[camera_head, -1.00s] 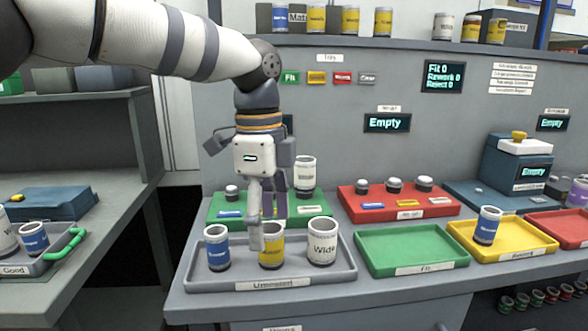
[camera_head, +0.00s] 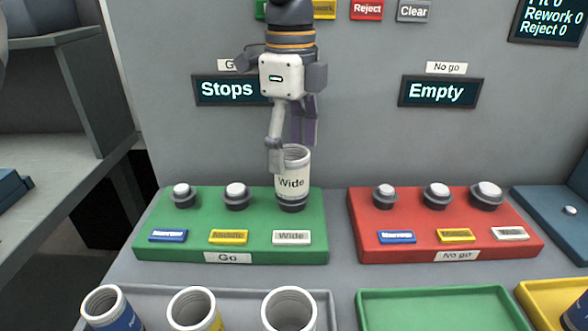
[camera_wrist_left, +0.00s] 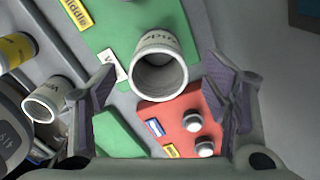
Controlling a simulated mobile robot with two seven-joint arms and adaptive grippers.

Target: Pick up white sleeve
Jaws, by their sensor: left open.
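A white sleeve (camera_head: 293,182) labelled "Wide" stands upright on the right-hand spot of the green Go block (camera_head: 205,215). My left gripper (camera_head: 289,150) points down at the sleeve's top, its fingers open. One finger overlaps the sleeve's upper left edge in the head view; whether it touches cannot be told. In the left wrist view the sleeve's open mouth (camera_wrist_left: 160,75) lies between the spread fingers (camera_wrist_left: 165,100), with space on both sides. A second white sleeve (camera_head: 289,310) stands in the grey tray (camera_head: 240,291) at the front. My right gripper is not in view.
Two bare plugs stand left of the sleeve on the Go block. The red No go block (camera_head: 440,222) with several plugs is to the right. Blue (camera_head: 112,308) and yellow (camera_head: 193,310) sleeves share the grey tray. An empty green tray (camera_head: 435,303) is at front right. A wall rises behind.

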